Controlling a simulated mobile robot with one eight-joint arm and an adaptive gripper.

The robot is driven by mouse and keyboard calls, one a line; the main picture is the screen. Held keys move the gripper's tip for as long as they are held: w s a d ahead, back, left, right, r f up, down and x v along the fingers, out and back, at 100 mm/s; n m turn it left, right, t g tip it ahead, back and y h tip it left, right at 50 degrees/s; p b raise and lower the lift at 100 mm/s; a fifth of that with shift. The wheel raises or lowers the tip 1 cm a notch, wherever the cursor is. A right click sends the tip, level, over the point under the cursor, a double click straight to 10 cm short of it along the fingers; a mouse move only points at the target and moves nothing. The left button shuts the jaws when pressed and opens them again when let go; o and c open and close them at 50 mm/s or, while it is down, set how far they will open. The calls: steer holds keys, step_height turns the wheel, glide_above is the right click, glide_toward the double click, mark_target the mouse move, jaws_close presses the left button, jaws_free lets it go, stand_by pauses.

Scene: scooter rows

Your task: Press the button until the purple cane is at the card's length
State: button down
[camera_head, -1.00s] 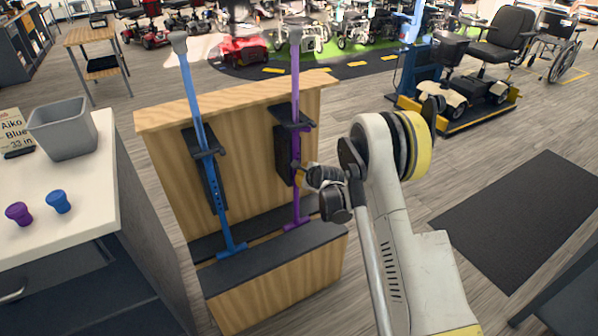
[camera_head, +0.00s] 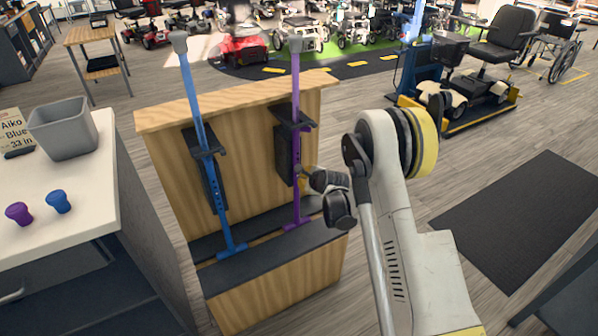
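The purple cane (camera_head: 296,90) stands upright in the right-hand black clamp (camera_head: 291,117) of the wooden stand (camera_head: 265,100). Its grey handle tops the shaft and its purple foot rests on the stand's dark step. My gripper (camera_head: 305,177) is beside the cane's lower shaft, to its right; its fingers are small and partly hidden, so contact and opening cannot be told. The button is not discernible here. The card (camera_head: 14,130) on the left counter reads "Aiko", "Blue" and "33 in". The blue cane (camera_head: 194,95) stands in the left-hand clamp, slightly tilted.
A grey bin (camera_head: 63,128), a purple piece (camera_head: 19,213) and a blue piece (camera_head: 59,201) stand on the white counter (camera_head: 95,190) left of the stand. A dark mat (camera_head: 525,215) lies on the floor at right. Scooters and wheelchairs line the back.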

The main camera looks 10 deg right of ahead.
steer(key=s, duration=0.1)
steer(key=s+d, duration=0.1)
steer(key=s, duration=0.2)
steer(key=shift+s+d, duration=0.3)
steer(key=shift+s, duration=0.05)
stand_by(0.9)
